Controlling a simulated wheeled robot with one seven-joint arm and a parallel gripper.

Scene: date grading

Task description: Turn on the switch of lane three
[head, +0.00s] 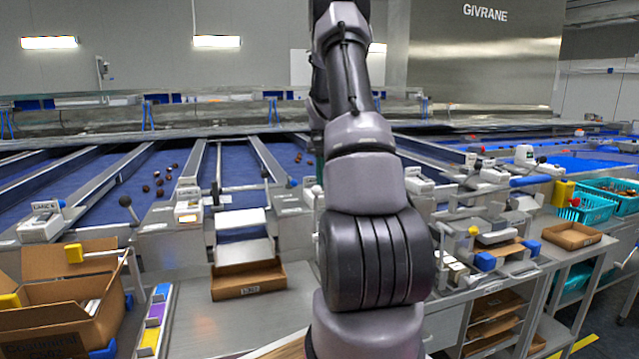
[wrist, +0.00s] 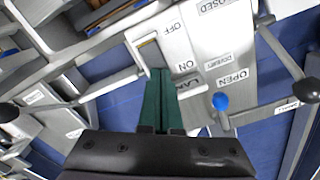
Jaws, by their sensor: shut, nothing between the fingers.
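In the wrist view, a pale switch box (wrist: 178,50) carries the words OFF and ON beside a recessed slot (wrist: 150,48). A label starting "LAN" is partly covered by my fingers, so its number cannot be read. My gripper (wrist: 159,72) is shut and empty. Its green fingertips are at the ON end of the slot, touching or just above it; I cannot tell which. The switch's position is not clear. In the head view, my arm hides the gripper and most of the box behind it.
A blue-tipped lever (wrist: 220,101) stands close to my fingers, beside OPEN and DIVERT labels. Black-knobbed levers (wrist: 311,90) flank the box. In the head view, other switch boxes (head: 188,208) line the lane ends, with a cardboard carton (head: 62,330) at front left.

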